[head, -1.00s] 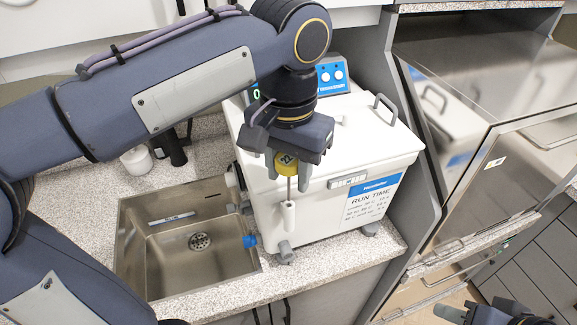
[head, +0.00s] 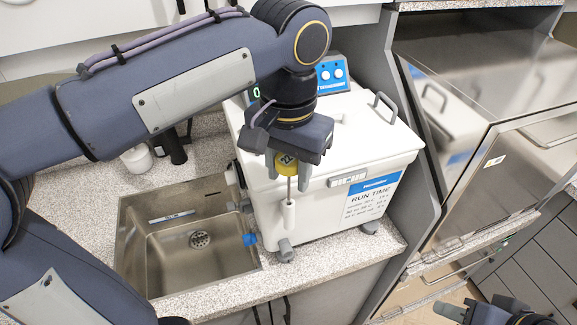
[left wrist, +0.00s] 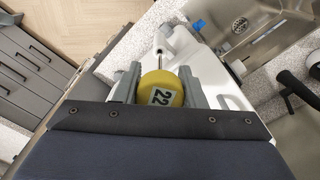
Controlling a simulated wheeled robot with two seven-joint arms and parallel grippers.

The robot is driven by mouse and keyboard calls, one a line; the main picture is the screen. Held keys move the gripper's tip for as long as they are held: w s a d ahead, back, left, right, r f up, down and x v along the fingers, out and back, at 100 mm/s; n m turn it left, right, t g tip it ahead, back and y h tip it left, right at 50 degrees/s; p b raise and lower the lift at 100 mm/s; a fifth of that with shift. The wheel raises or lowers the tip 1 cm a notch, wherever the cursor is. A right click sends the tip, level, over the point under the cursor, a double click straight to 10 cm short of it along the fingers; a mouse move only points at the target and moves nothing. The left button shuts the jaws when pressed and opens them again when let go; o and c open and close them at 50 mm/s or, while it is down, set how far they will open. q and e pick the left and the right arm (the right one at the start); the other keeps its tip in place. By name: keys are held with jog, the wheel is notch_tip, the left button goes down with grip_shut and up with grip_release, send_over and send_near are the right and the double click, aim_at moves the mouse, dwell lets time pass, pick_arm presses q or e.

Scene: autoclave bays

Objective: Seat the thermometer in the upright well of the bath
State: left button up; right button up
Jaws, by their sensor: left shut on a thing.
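The thermometer has a round yellow head (head: 287,165) and a thin metal stem (head: 289,188). The label on its head reads 22 in the left wrist view (left wrist: 161,92). My left gripper (head: 284,160) is shut on the yellow head, with a finger on either side, and the stem hangs upright below. The white upright well (head: 289,215) stands on the front of the white bath (head: 330,165). The stem's lower end meets the well's mouth; how deep it sits inside I cannot tell. My right gripper (head: 490,312) is at the lower right edge, partly cut off.
A steel sink (head: 185,255) lies left of the bath, with a pen-like item (head: 172,217) inside. A blue-tipped fitting (head: 249,240) sticks out beside the bath's foot. A steel cabinet (head: 500,165) stands at right.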

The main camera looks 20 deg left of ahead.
aim_at(289, 200)
pick_arm(q)
jog(key=shift+f+b, duration=1.35)
jog(key=shift+f, duration=0.65)
jog(key=shift+r, duration=0.15)
jog(key=shift+r+p, duration=1.8)
jog(key=shift+p, duration=0.2)
jog(key=shift+p, duration=0.55)
jog(key=shift+f+b, duration=1.4)
jog(key=shift+f, duration=0.55)
jog(key=o, duration=1)
jog(key=shift+o, duration=0.2)
jog(key=shift+r, duration=0.1)
